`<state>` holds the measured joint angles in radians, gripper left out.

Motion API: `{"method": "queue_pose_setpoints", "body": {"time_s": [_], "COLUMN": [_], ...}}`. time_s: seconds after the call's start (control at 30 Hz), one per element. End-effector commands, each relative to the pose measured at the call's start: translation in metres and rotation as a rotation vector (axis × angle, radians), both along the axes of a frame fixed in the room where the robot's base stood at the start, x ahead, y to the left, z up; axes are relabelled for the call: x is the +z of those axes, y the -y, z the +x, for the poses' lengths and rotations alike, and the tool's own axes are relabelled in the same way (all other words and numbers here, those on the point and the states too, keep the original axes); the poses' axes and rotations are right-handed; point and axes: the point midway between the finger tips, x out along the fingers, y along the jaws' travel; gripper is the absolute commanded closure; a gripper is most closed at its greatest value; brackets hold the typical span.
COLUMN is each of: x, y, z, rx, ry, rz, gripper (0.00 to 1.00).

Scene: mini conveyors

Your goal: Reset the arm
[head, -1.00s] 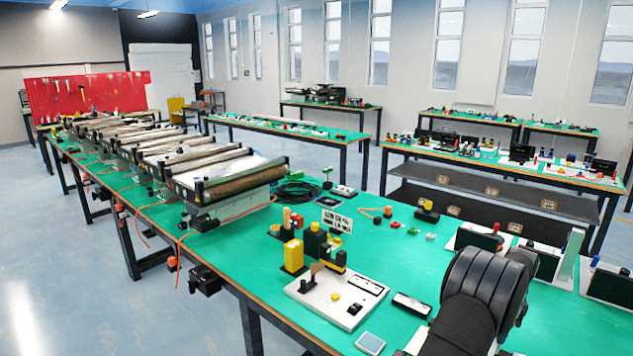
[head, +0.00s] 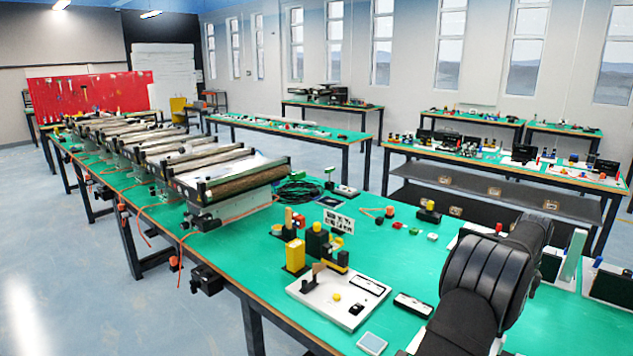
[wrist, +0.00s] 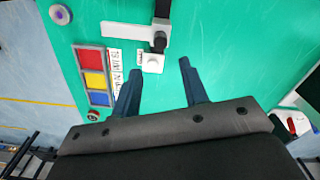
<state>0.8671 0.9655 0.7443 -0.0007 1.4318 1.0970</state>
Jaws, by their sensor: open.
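My gripper (wrist: 157,78) shows in the wrist view with its two dark blue fingers apart and nothing between them. It points at a green table top (wrist: 225,45), and its height above it is hard to judge. In the head view, my black arm stands at the lower right over the green table, and the fingers cannot be made out there.
In the wrist view, a frame with red, yellow and blue panels (wrist: 94,75) lies left of the fingers. A white fixture (wrist: 125,30) lies ahead. In the head view, conveyors (head: 235,205) line the table's left part, and a white base plate (head: 318,300) stands near the front edge.

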Motion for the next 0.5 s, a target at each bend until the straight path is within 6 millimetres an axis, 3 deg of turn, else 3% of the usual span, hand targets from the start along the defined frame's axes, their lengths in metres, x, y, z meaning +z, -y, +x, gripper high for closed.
{"method": "queue_pose_setpoints", "body": {"time_s": [0.4,0.5], "x": [0.086,0.056], "y": [0.001,0.0], "z": [0.0,-0.001], "rx": [-0.001,-0.001], "ry": [0.003,-0.003], "rz": [-0.004,0.003], "gripper": [0.6,0.6]}}
